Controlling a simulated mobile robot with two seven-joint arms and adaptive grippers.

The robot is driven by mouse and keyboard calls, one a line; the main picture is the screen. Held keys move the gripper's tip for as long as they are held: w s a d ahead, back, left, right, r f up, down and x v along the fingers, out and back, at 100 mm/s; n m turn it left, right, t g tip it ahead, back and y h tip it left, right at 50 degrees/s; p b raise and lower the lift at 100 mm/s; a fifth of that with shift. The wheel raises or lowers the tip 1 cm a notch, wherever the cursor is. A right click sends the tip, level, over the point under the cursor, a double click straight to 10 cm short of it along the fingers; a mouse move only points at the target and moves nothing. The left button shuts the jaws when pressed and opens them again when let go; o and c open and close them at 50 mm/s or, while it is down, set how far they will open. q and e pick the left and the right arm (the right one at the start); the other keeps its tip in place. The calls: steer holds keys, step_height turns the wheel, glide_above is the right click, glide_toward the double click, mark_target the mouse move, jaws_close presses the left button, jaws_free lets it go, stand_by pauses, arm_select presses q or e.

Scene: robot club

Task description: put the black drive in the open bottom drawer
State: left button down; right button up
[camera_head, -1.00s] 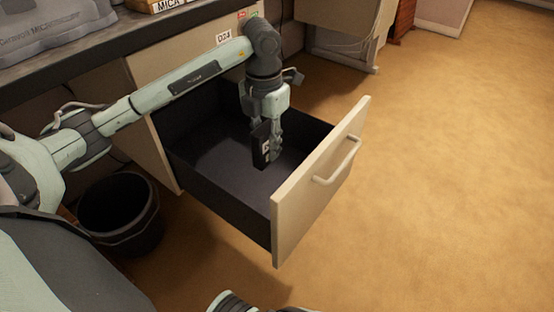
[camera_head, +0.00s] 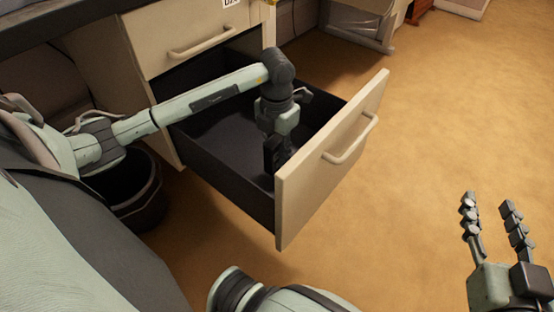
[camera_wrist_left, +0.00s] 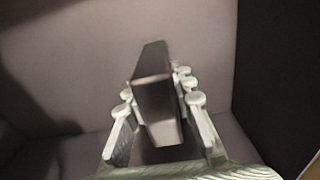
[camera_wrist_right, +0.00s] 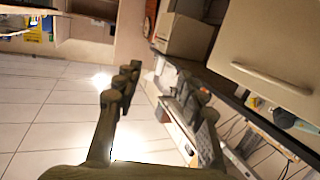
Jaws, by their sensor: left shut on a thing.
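The black drive (camera_head: 272,155) is upright in my left gripper (camera_head: 279,152), inside the open bottom drawer (camera_head: 225,179). The drawer has black side walls and a beige front with a handle. In the left wrist view the drive (camera_wrist_left: 157,95) stands between the fingers of my left gripper (camera_wrist_left: 160,108), with the drawer's floor beyond it. I cannot tell whether the drive touches the floor. My right gripper (camera_head: 490,215) is open and empty, to the right of the drawer above the brown floor. Its spread fingers (camera_wrist_right: 155,90) also show in the right wrist view.
A closed beige drawer (camera_head: 190,35) with a handle is above the open one. A black bin (camera_head: 140,205) stands left of the open drawer, partly behind my left arm. The brown floor (camera_head: 440,110) to the right is clear.

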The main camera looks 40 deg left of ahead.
mark_target(277, 138)
arm_select(q)
step_height(277, 138, down, 2)
steer(key=shift+f, duration=0.3)
arm_select(e)
steer(key=shift+a+r+t, duration=0.4)
steer(key=shift+r, duration=0.45)
arm_select(q)
steer(key=shift+f, duration=0.1)
arm_select(e)
steer(key=shift+a+r+y, duration=0.15)
steer(key=shift+r+y, duration=0.05)
steer(key=shift+y, duration=0.1)
arm_select(q)
steer(key=c, duration=1.3)
jaws_free()
arm_select(e)
steer(key=shift+a+r+t, duration=0.15)
steer(key=shift+r+t, duration=0.15)
steer(key=shift+r, duration=0.05)
steer(key=shift+f, duration=0.1)
arm_select(q)
step_height(277, 138, up, 11)
steer(key=shift+p, duration=0.6)
steer(key=shift+r, duration=0.6)
arm_select(e)
steer(key=s+d+f+g+h, duration=0.1)
steer(key=d+f+g, duration=0.3)
steer(key=f, duration=0.4)
steer(key=shift+d+h, duration=0.4)
steer(key=shift+h, duration=0.4)
